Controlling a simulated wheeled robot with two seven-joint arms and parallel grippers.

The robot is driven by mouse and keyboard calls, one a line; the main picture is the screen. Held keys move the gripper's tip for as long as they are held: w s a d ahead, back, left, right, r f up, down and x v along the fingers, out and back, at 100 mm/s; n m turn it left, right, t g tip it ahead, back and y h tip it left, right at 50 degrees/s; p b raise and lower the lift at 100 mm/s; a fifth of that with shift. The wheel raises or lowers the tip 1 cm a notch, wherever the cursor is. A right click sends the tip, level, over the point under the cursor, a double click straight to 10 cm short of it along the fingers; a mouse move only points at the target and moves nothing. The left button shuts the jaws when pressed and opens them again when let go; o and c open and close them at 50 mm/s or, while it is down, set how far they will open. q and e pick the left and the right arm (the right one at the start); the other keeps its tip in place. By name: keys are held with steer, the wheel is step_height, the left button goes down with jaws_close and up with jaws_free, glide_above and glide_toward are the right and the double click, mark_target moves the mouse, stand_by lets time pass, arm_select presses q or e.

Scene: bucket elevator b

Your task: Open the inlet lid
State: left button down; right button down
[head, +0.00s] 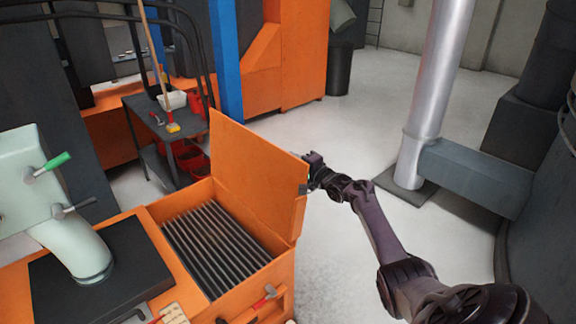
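The inlet lid (255,165) is a flat orange panel standing raised, slightly tilted, along the far right side of the orange inlet box (285,278). The box's opening is uncovered and shows a grate of dark parallel bars (215,245). My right arm comes in from the right. My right gripper (309,172) is at the lid's right edge, close to a small dark fitting there. Its fingers are partly hidden and small, so I cannot tell whether they grip or only touch the lid. My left gripper is out of view.
A pale green pipe (75,250) with a green-handled lever (52,164) stands left of the box. A red-handled tool (262,300) is at its front. A grey cart (160,122) stands behind. A metal column (435,85) rises at right, with clear floor between.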

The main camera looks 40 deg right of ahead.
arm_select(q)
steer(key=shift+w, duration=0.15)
arm_select(e)
steer(key=shift+d+f, duration=0.15)
steer(key=shift+f, duration=0.05)
steer(key=c, duration=1.5)
jaws_free()
steer(key=shift+o, duration=0.2)
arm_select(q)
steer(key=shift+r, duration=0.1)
